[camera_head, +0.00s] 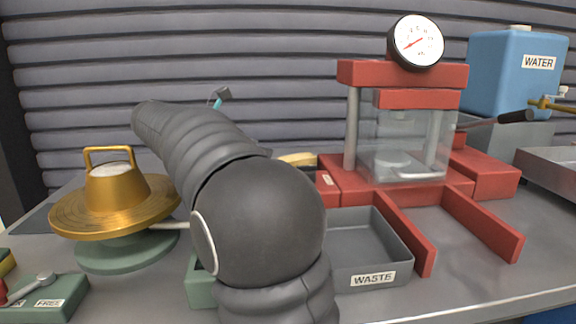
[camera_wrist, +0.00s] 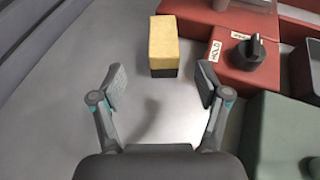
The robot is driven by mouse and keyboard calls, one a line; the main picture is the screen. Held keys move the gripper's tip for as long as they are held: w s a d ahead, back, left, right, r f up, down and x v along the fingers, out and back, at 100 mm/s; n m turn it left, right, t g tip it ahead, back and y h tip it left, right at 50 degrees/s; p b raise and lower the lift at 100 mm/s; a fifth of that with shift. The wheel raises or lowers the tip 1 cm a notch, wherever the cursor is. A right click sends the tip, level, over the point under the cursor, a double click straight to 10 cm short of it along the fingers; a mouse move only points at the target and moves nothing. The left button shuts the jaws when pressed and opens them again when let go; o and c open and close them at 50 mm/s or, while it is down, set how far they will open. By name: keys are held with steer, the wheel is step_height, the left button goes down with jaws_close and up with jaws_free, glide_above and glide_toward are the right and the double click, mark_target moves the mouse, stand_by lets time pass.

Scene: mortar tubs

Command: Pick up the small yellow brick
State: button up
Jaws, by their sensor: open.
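The small yellow brick (camera_wrist: 163,40) stands on the grey bench near the top middle of the wrist view, beside a red housing; its lower front is dark. In the head view a pale yellow top (camera_head: 298,159), seemingly the same brick, shows just right of my arm, partly hidden by it. My gripper (camera_wrist: 161,82) is open and empty. Its two fingers are spread left and right, and in the wrist view the brick lies beyond the fingertips, roughly centred between them, apart from both. In the head view my arm hides most of the gripper.
The red housing (camera_wrist: 238,50) with a black knob lies close right of the brick; a green block (camera_wrist: 285,135) is at lower right. A red press (camera_head: 405,100), a grey waste tray (camera_head: 372,245) and a brass flow table (camera_head: 115,205) stand around. Bench left of the brick is clear.

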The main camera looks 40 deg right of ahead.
steer(key=x, duration=0.7)
steer(key=shift+d+f, duration=0.1)
steer(key=shift+d, duration=0.1)
steer(key=shift+s+x, duration=0.15)
steer(key=shift+x, duration=1.2)
steer(key=shift+s+x, duration=0.2)
steer(key=shift+x, duration=1.15)
steer(key=shift+a, duration=0.1)
steer(key=shift+c, duration=0.3)
jaws_close()
